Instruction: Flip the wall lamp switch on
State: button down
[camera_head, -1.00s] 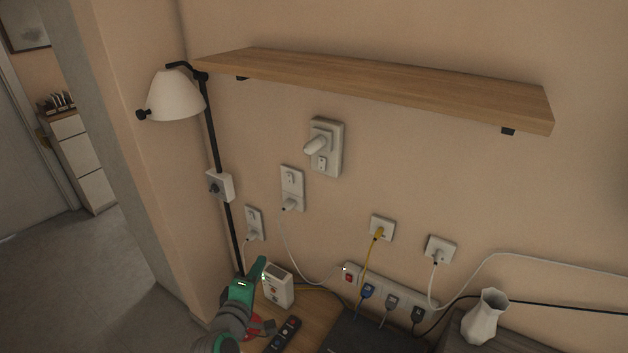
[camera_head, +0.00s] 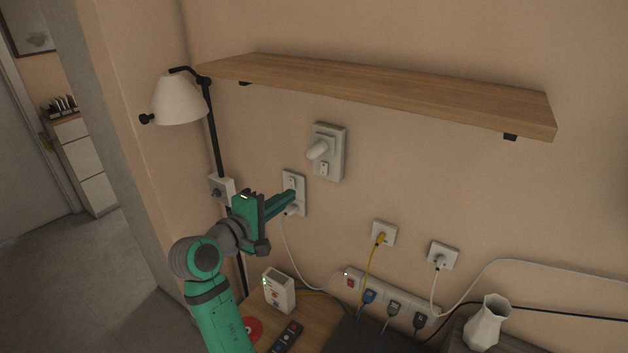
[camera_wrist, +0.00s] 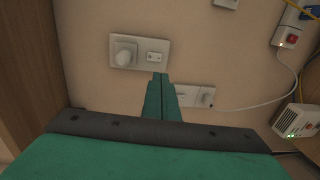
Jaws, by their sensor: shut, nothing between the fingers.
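The wall lamp (camera_head: 178,100) has a white shade on a black pole at the left, and its shade looks unlit. A white box with a dark round knob (camera_head: 219,188) sits on the pole; my arm is close to its right. My gripper (camera_head: 293,195) is shut and empty, its green fingertips in front of a tall white wall plate (camera_head: 302,203) with a plugged cable. In the wrist view the closed fingertips (camera_wrist: 160,77) cover the left part of that plate (camera_wrist: 192,92). I cannot tell whether they touch it. Which switch feeds the lamp is unclear.
A larger plate (camera_head: 337,165) with a white round piece is right of my gripper. A wooden shelf (camera_head: 390,92) juts out above. A power strip (camera_head: 381,302), a white device (camera_head: 278,290), a remote (camera_head: 287,337) and a vase (camera_head: 487,322) are below, with several cables.

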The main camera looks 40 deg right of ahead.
aim_at(323, 174)
jog(key=x, duration=1.4)
jog(key=shift+w+a+f, duration=0.1)
jog(key=shift+w+f, duration=0.05)
jog(key=shift+w, duration=0.05)
jog(key=shift+s+d, duration=0.2)
jog(key=shift+d, duration=0.2)
jog(key=shift+a, duration=0.15)
jog(key=shift+a, duration=0.35)
jog(key=s+a+f, duration=0.1)
jog(key=s+a, duration=0.4)
jog(key=a, duration=0.7)
jog(key=shift+f, duration=0.35)
jog(key=shift+a, duration=0.1)
